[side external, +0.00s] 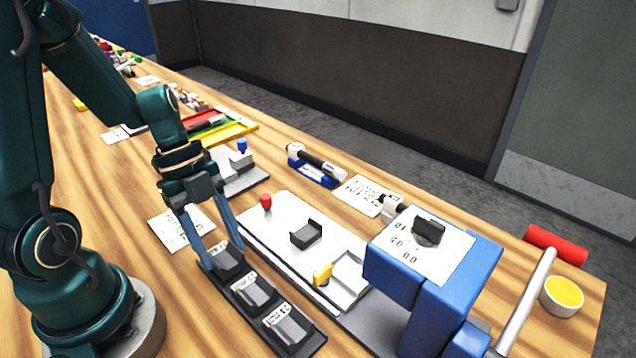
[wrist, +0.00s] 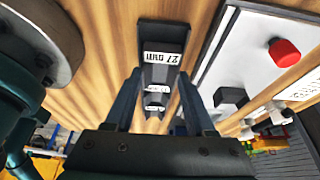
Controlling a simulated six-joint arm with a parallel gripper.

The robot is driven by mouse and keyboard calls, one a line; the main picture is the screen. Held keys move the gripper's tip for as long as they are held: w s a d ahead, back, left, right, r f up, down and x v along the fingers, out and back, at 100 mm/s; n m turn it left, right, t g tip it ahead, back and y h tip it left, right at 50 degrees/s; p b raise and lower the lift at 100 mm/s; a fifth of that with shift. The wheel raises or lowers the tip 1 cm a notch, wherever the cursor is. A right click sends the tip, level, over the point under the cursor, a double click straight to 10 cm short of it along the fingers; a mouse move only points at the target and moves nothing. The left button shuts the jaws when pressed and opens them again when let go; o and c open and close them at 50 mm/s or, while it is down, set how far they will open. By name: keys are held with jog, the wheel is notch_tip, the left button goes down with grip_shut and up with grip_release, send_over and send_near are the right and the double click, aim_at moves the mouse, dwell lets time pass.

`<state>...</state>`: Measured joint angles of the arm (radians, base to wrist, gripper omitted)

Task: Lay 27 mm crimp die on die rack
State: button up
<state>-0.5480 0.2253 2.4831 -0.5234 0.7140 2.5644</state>
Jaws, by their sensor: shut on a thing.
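The 27 mm crimp die (side external: 228,259) is a dark block with a white label. It also shows in the wrist view (wrist: 160,60), where the label reads 27 mm. My gripper (side external: 223,253) points down with its blue fingers on either side of this die and is shut on it; it also shows in the wrist view (wrist: 160,78). The die is at the far-left end of the dark die rack (side external: 237,293), in line with two other labelled dies (side external: 253,290) (side external: 288,326). It looks level with them; I cannot tell whether its underside touches the rack.
Right of the rack lies a pale plate (side external: 275,215) with a red knob (side external: 265,202), a dark cradle (side external: 306,234) and a yellow piece (side external: 322,273). A tall blue press (side external: 435,262) stands at the right. Bare wood lies left of the rack.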

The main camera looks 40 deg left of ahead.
jog(key=shift+f, duration=0.5)
jog(key=o, duration=1.3)
jog(key=shift+o, duration=0.2)
jog(key=shift+r, duration=3.5)
